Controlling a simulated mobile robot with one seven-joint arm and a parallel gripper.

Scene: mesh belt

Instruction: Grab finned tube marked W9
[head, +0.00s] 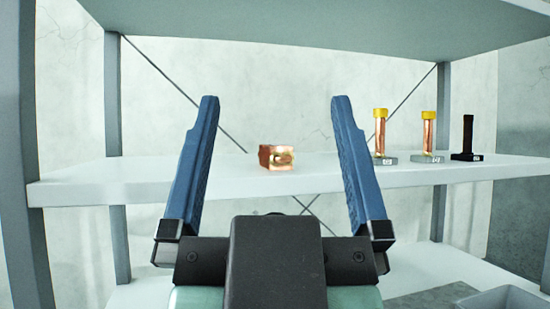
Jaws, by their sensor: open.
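My gripper (275,99) is open, its two blue fingers spread wide and pointing at the shelf. Nothing is between the fingertips. Behind the gap a short copper-coloured block (277,158) lies on the shelf. Right of the right finger stand a copper tube with a yellow cap (380,133), a second, similar copper tube with a yellow cap (428,131) and a black tube (467,134). The labels are too small to read, so I cannot tell which one is W9. Fins are not clear at this size.
The white shelf board (140,184) spans the view, with another board (310,22) above it. Grey uprights (112,90) and thin cross braces frame it. The shelf left of the block is bare. A grey bin (505,299) shows at the lower right.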

